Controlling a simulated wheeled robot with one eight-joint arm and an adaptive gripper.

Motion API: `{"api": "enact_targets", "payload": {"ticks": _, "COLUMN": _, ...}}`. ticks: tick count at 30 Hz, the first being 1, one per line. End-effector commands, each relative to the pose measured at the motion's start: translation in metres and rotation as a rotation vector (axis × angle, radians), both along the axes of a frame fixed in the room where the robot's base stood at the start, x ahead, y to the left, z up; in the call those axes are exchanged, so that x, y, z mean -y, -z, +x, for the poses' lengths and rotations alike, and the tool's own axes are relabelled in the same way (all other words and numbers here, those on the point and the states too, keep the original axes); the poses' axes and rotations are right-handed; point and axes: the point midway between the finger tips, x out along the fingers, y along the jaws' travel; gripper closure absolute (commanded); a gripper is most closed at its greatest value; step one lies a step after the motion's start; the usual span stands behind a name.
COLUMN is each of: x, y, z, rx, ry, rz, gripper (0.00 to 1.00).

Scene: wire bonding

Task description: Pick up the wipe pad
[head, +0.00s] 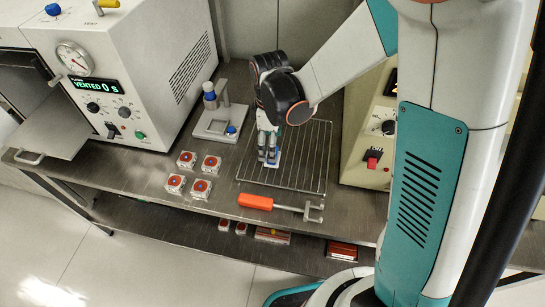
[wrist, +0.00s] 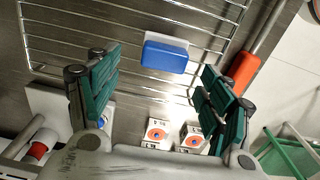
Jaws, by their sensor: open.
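The wipe pad (wrist: 165,57), a small block with a blue body and a white strip along one side, lies on the wire rack (head: 310,150). In the head view the pad (head: 277,157) is partly hidden by my gripper (head: 267,160). My gripper points down just above the rack at the pad. In the wrist view, the two green-padded fingers of my gripper (wrist: 160,70) are spread wide, with nothing between them. The pad shows ahead of them, between their lines, apart from both.
An orange-handled tool (head: 257,202) lies at the rack's front edge. Several small square boxes (head: 201,187) sit left of the rack. A white stand (head: 218,122) is behind them. A plasma machine (head: 130,75) stands left, another machine (head: 370,150) right.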

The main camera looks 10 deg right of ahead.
Motion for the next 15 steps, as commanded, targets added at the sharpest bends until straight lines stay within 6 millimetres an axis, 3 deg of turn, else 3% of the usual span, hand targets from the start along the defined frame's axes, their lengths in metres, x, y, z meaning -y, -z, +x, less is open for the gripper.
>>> {"api": "enact_targets", "payload": {"ticks": 9, "x": -0.004, "y": 0.042, "z": -0.002, "rx": 0.0, "ry": 0.0, "rz": 0.0, "gripper": 0.27}}
{"api": "enact_targets", "payload": {"ticks": 15, "x": -0.003, "y": 0.05, "z": -0.002, "rx": 0.001, "ry": 0.0, "rz": 0.0, "gripper": 0.27}}
